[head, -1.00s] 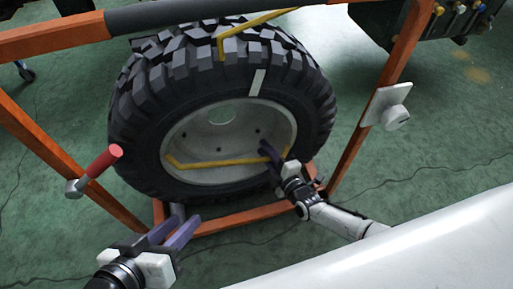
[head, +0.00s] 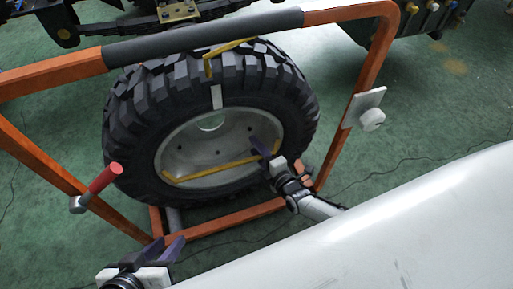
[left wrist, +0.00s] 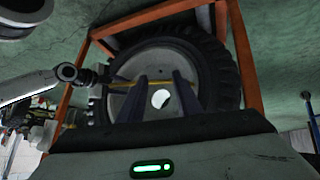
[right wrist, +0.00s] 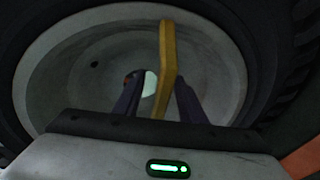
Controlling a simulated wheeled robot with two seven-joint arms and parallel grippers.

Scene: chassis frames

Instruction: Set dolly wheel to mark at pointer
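The dolly wheel (head: 135,140) is a large black knobbly tire on a pale rim, upright in an orange frame. A white mark (head: 216,97) lies on its upper sidewall. The yellow pointer (head: 208,68) hangs from above; its tip is just above and slightly left of the mark. A yellow bar (head: 210,172) crosses the lower rim. My right gripper (head: 262,148) is at the bar's right end; in the right wrist view the bar (right wrist: 166,65) passes between its parted fingers (right wrist: 155,95). My left gripper (head: 163,247) is open and empty, in front of the frame's base.
The orange frame (head: 350,120) surrounds the wheel. A white surface (head: 400,230) fills the lower right. Green floor lies around.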

